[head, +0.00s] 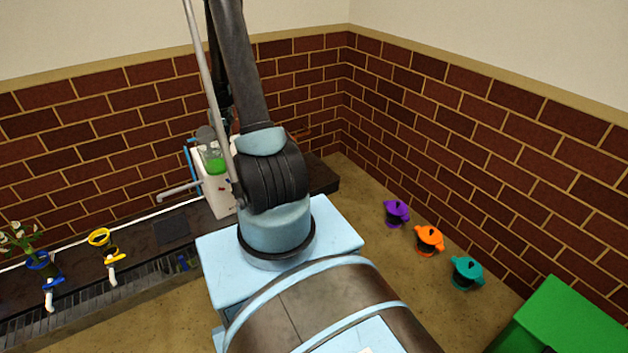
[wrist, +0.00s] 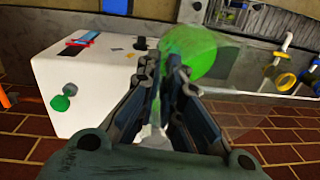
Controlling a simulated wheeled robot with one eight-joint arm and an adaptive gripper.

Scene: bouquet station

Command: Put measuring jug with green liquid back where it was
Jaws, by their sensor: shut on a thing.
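The measuring jug is clear, with bright green liquid (wrist: 192,52) inside, in the wrist view. My gripper (wrist: 167,68) is shut on the jug; its two dark fingers are close together in front of the green. The jug's clear wall is hard to make out, and the fingers cover part of it. In the head view the jug's green liquid (head: 215,165) shows left of my arm, in front of or above the white box (head: 222,200); I cannot tell whether they touch. My gripper is mostly hidden behind my arm there.
The white box (wrist: 95,85) has a green knob (wrist: 62,102) on its side. A dark counter (head: 130,228) carries a yellow ring holder (head: 99,238) and a blue one (head: 38,261) with flowers. Purple (head: 396,212), orange (head: 429,239) and teal (head: 467,272) pots stand at right.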

